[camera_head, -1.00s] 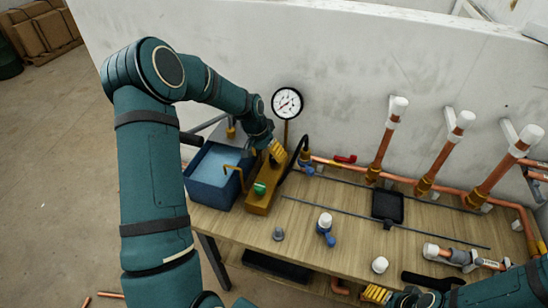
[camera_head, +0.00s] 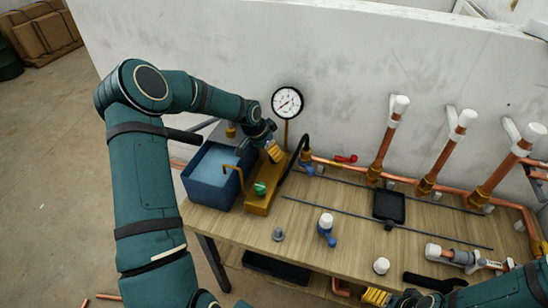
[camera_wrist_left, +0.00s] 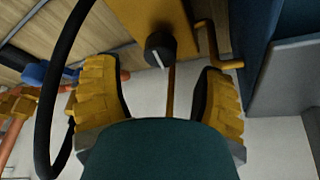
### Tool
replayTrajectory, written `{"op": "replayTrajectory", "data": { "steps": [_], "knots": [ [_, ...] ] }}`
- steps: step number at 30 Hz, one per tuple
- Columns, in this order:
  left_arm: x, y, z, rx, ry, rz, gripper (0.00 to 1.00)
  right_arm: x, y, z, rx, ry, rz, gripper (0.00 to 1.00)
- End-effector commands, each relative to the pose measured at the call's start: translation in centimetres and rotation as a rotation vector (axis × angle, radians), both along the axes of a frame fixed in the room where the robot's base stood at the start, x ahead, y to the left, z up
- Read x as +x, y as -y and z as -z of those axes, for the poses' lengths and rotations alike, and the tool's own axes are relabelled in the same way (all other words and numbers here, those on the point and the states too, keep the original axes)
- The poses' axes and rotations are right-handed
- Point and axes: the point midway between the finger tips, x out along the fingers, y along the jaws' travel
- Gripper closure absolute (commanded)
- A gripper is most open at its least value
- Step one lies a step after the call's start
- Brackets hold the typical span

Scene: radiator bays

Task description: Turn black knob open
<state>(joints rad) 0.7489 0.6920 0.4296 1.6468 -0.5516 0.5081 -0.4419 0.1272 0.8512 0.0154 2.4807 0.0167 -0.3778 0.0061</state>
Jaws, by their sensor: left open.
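The black knob (camera_wrist_left: 160,48) with a white pointer line sits on a yellow block in the left wrist view. The block (camera_head: 258,203) also shows in the head view, beside the blue bin, but the knob is hidden there behind my gripper. My left gripper (camera_head: 274,153) is at the far end of the block. In the left wrist view its yellow fingers (camera_wrist_left: 160,75) are open, one on each side of the knob and apart from it. My right gripper (camera_head: 376,297) is low at the table's front edge, partly cut off.
A blue bin (camera_head: 213,178) stands left of the block. A black hose (camera_wrist_left: 53,110) arches by the left finger. A pressure gauge (camera_head: 287,103) rises behind. A green handle (camera_head: 260,188) sits on the block's near end. Copper pipes (camera_head: 435,165) stand at right.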

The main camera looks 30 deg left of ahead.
Motion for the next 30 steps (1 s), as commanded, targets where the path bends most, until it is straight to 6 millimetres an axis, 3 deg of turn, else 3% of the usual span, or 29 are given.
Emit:
{"op": "replayTrajectory", "data": {
  "steps": [3, 9, 21, 27, 30],
  "knots": [
    [0.7, 0.4, 2.0, -0.002, -0.002, 0.0, 0.31, -0.1, 0.0, 0.2, 0.0, -0.002, -0.001, 0.27],
    [1.4, 0.7, 3.7, -0.001, 0.001, -0.001, 0.31, -0.1, 0.0, 0.3, 0.0, -0.003, -0.002, 0.27],
    [1.6, 0.7, 4.2, 0.001, 0.0, -0.001, 0.33, -0.1, 0.0, 0.3, 0.001, -0.003, -0.002, 0.27],
    [1.6, 0.7, 4.2, 0.001, 0.0, -0.001, 0.98, -0.1, 0.0, 0.3, 0.001, -0.003, -0.002, 0.27],
    [1.6, 0.7, 4.2, 0.001, 0.0, -0.001, 0.99, -0.1, 0.0, 0.3, 0.0, -0.003, -0.002, 0.27]
  ]
}}
